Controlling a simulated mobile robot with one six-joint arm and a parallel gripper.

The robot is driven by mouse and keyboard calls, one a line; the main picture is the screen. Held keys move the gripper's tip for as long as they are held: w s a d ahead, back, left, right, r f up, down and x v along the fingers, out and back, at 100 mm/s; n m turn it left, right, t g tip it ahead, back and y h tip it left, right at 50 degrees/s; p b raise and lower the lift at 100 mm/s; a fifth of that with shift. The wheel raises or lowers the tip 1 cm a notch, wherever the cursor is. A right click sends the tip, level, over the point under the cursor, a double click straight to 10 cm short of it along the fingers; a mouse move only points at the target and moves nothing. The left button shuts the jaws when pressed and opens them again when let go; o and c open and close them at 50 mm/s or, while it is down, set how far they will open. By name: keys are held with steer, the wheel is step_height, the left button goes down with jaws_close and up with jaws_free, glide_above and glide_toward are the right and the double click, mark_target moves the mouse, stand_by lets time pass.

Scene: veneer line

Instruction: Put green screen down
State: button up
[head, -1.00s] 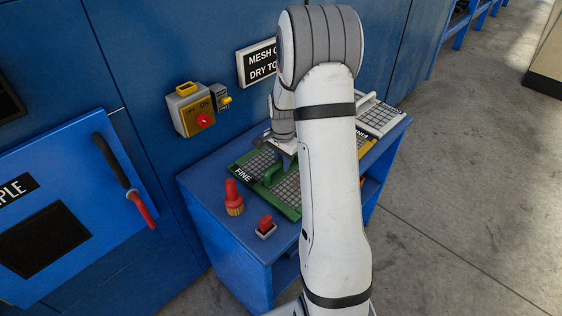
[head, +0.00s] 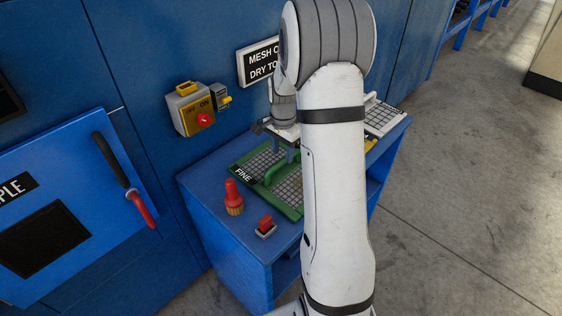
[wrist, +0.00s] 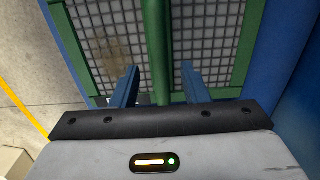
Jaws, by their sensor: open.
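The green screen (head: 252,182), a green-framed grey mesh marked FINE with a green bar handle (head: 275,172), lies on the blue bench top. My arm hides its right part in the head view. My gripper (head: 285,155) is just above the handle. In the wrist view, the two blue fingers of my gripper (wrist: 158,85) are apart, with the green handle (wrist: 157,45) running up between and beyond them. Neither finger touches the handle there. The mesh of the green screen (wrist: 205,45) spreads behind.
A red-topped brush (head: 233,196) and a red block-like item (head: 266,226) stand on the blue bench (head: 205,185) near its front left edge. A white-framed screen (head: 385,116) lies at the far end, with a yellow one partly hidden. A switch box (head: 190,110) is on the wall.

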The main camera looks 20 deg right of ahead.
mark_target(283, 159)
step_height(283, 159, up, 7)
steer(key=s+a+r+n+t, duration=0.1)
steer(key=s+a+r+n, duration=0.4)
steer(key=s+a+r, duration=0.3)
steer(key=s+a+n+t, duration=0.1)
steer(key=s+n, duration=0.3)
steer(key=s, duration=0.4)
steer(key=s+a+n+t, duration=0.1)
steer(key=s+a+n, duration=0.3)
steer(key=s, duration=0.4)
steer(key=shift+s+f+n, duration=0.2)
steer(key=shift+f+n, duration=0.1)
steer(key=shift+f, duration=0.1)
steer(key=shift+w, duration=0.2)
steer(key=shift+s, duration=0.1)
steer(key=shift+c, duration=0.5)
